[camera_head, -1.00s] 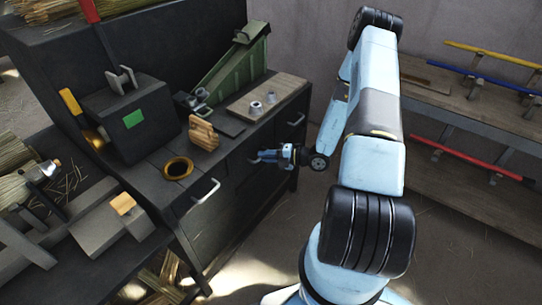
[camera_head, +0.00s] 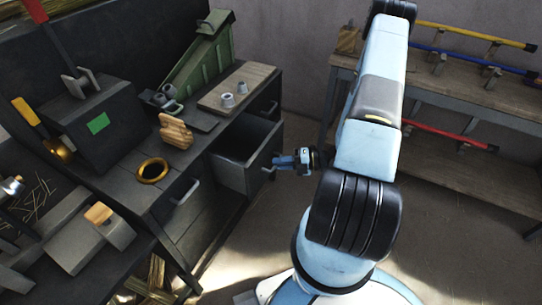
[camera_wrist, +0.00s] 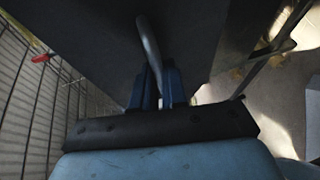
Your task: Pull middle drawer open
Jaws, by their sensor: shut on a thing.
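The middle drawer (camera_head: 231,172) is pulled well out from the dark workbench, and its empty-looking inside shows from above. Its metal handle is at the drawer front, where my gripper (camera_head: 275,161) is shut on it. In the wrist view the curved grey handle (camera_wrist: 149,45) passes between the two blue fingers of my gripper (camera_wrist: 159,82). The drawer front fills much of the upper wrist view.
A closed drawer with a handle (camera_head: 187,192) is to the left, and another drawer (camera_head: 268,108) is to the right. A brass ring (camera_head: 152,171), a wooden block (camera_head: 175,131) and a green device (camera_head: 203,58) stand on top. Floor is clear beside the drawer.

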